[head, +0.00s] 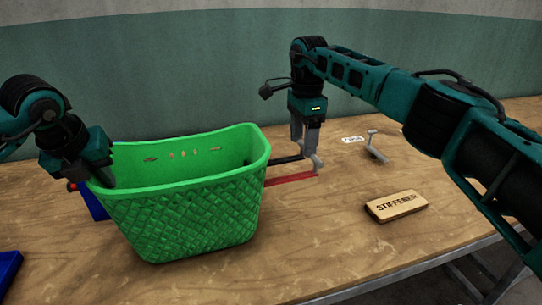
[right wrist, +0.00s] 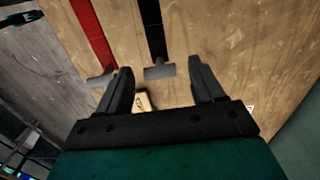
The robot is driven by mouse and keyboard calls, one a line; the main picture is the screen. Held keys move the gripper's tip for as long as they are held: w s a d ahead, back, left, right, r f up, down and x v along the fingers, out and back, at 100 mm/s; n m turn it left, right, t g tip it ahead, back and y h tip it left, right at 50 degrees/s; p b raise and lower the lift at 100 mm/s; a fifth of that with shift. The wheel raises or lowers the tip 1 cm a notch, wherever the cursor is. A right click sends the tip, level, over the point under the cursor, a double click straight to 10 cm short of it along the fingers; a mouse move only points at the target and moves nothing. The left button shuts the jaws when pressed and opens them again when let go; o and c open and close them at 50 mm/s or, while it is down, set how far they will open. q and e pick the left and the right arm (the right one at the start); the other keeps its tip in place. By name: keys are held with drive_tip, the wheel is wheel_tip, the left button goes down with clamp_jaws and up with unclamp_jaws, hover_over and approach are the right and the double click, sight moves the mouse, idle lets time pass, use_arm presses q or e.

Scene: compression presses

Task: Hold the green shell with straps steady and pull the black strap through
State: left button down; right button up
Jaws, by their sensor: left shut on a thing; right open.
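The green shell (head: 185,215), a basket shape with a quilted front, stands upright on the table. My left gripper (head: 103,178) is shut on its left rim; the fingertips are partly hidden. The black strap (head: 286,159) comes out from the shell's right side; it also shows in the right wrist view (right wrist: 153,28), ending in a grey crossbar tab (right wrist: 160,71). A red strap (head: 291,179) lies beside it, also with a grey tab (right wrist: 102,77). My right gripper (head: 308,160) is open at the black strap's end, with the tab between its fingers in the right wrist view.
A wooden block marked "STIFFENER" (head: 397,206) lies right of the straps. A small white label (head: 352,140) and a grey T-shaped piece (head: 376,147) are behind it. A blue object (head: 8,272) is at the left edge. The table front is mostly clear.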

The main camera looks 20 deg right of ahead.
wheel_tip(320, 180, up, 10)
drive_tip(key=shift+r, duration=0.15)
idle(0.3)
use_arm(q)
drive_tip(key=c, duration=1.1)
unclamp_jaws()
drive_tip(key=shift+r, duration=0.1)
